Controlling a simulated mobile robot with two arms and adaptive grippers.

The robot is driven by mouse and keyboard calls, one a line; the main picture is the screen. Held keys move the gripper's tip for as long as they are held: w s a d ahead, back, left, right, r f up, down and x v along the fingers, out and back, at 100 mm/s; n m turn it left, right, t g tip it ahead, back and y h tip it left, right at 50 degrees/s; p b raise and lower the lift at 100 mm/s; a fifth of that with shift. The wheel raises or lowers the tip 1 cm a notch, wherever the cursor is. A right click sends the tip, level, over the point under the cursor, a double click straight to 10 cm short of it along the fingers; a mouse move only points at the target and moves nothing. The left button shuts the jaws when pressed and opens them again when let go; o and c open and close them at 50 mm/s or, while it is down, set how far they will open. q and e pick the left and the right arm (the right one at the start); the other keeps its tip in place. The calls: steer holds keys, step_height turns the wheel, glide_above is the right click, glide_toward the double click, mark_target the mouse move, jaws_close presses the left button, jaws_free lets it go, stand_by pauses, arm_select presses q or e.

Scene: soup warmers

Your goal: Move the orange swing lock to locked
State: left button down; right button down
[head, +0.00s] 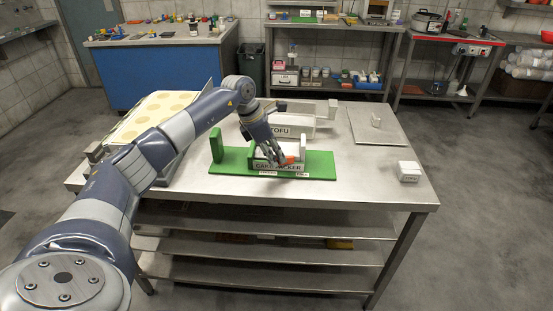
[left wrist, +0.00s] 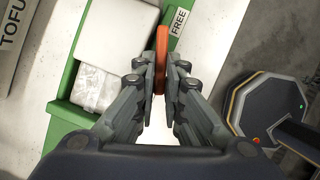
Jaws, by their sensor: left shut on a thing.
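The orange swing lock (left wrist: 161,50) stands between my left gripper's fingers (left wrist: 160,66) in the left wrist view. The fingers are shut on it from both sides. A "FREE" label (left wrist: 180,20) is beside the lock's upper end. In the head view, only a bit of the orange lock (head: 290,159) shows by my left gripper (head: 281,161). A white block (left wrist: 117,35) sits in the fixture. My right gripper is not in view.
A box labelled TOFU (head: 300,130) stands behind the fixture. A tray with pale round pieces (head: 150,115) is at the table's left. A small white box (head: 409,171) and a flat board with a small block (head: 376,121) are at the right.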

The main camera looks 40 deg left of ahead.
arm_select(q)
steer(key=shift+w+a+m, duration=0.15)
steer(key=shift+a+m, duration=0.05)
steer(key=shift+m, duration=0.3)
steer(key=c, duration=1.7)
jaws_free()
steer(key=shift+d, duration=0.1)
